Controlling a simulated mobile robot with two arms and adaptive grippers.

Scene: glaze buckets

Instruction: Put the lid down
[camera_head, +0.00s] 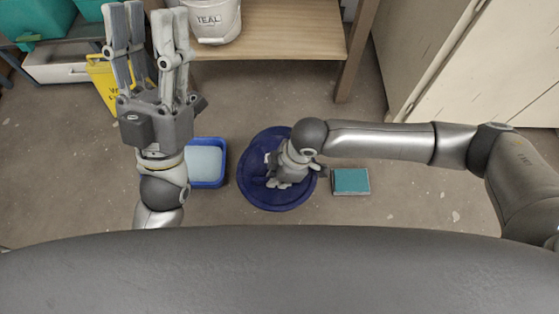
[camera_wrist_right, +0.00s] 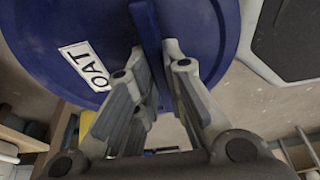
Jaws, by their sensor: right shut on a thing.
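The lid (camera_head: 257,195) is a round dark blue disc in the lower middle of the head view. In the right wrist view the lid (camera_wrist_right: 205,30) fills the top and carries a white label (camera_wrist_right: 87,66) reading "OAT". My right gripper (camera_head: 281,178) is over the lid's middle and hides part of it. In the wrist view its fingers (camera_wrist_right: 160,60) are shut on the upright blue grip of the lid. I cannot tell whether the lid touches the floor. My left gripper (camera_head: 148,14) points away from me, fingers apart and empty.
A blue tub (camera_head: 205,180) with pale contents stands left of the lid, and a teal-topped block (camera_head: 351,181) lies to its right. A wooden table (camera_head: 280,30) bears a white bucket labelled "TEAL" (camera_head: 214,20). A yellow object (camera_head: 105,85) and a pale cabinet (camera_head: 435,55) stand further back.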

